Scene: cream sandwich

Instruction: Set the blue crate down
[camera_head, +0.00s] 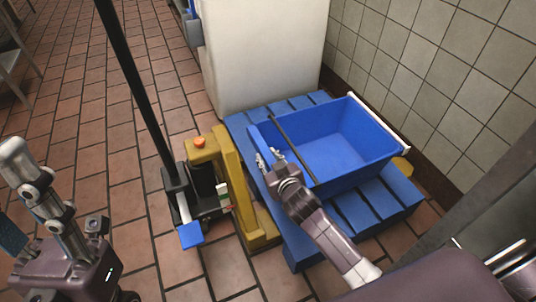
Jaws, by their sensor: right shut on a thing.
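The blue crate (345,135) is an open, empty-looking bin with a pale strip along its right rim. It is over the slatted blue pallet (382,210), and I cannot tell whether its base rests fully on the slats. My right gripper (268,163) is shut on the crate's near left wall, with its arm reaching in from the lower right. Part of the wall is hidden behind the gripper. Parts of my left arm show at the lower left, but I see no left fingertips.
A yellow pallet jack (229,165) with an orange knob stands left of the pallet. A large white block (262,55) stands behind the crate. A tiled wall (440,75) closes off the right side. The brown tiled floor (75,120) is mostly clear at left.

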